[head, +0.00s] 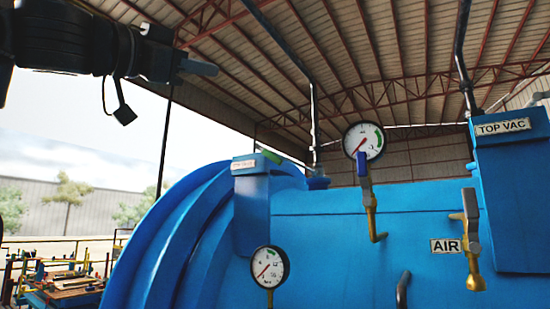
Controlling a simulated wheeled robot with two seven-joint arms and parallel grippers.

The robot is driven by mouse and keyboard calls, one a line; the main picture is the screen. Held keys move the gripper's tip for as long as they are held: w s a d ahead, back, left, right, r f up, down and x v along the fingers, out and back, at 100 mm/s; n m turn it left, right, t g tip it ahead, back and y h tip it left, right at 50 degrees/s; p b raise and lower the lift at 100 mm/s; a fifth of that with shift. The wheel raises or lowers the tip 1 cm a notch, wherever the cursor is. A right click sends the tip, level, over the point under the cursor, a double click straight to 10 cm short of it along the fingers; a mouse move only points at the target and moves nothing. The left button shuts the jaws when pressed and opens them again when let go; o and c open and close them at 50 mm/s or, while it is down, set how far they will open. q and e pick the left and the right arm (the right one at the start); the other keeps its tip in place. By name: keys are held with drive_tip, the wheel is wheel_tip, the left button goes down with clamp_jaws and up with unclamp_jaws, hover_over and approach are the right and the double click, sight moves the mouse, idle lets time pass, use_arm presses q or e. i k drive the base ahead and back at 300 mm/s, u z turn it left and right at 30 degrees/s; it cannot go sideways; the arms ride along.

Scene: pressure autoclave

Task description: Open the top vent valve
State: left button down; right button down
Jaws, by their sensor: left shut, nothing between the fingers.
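The blue autoclave (330,230) fills the lower right. A blue box (251,210) stands on its left part, with a small label (243,164) too blurred to read surely and a green piece (271,157) at its top. I cannot tell for certain which part is the top vent valve. A taller blue box (510,200) at the right edge is labelled TOP VAC (502,127). My left gripper (207,68) is shut and empty, up at the upper left. It is apart from the autoclave and appears higher than the green piece. My right gripper is out of view.
A blue-handled valve (364,170) on a brass pipe overlaps a round gauge (363,141). A brass valve (470,230) is beside the AIR label (445,246). Another gauge (268,267) is lower left. Vertical pipes (314,125) rise behind. Open air lies between my left gripper and the autoclave.

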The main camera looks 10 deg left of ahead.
sight(267, 154)
drive_tip(key=i, duration=1.3)
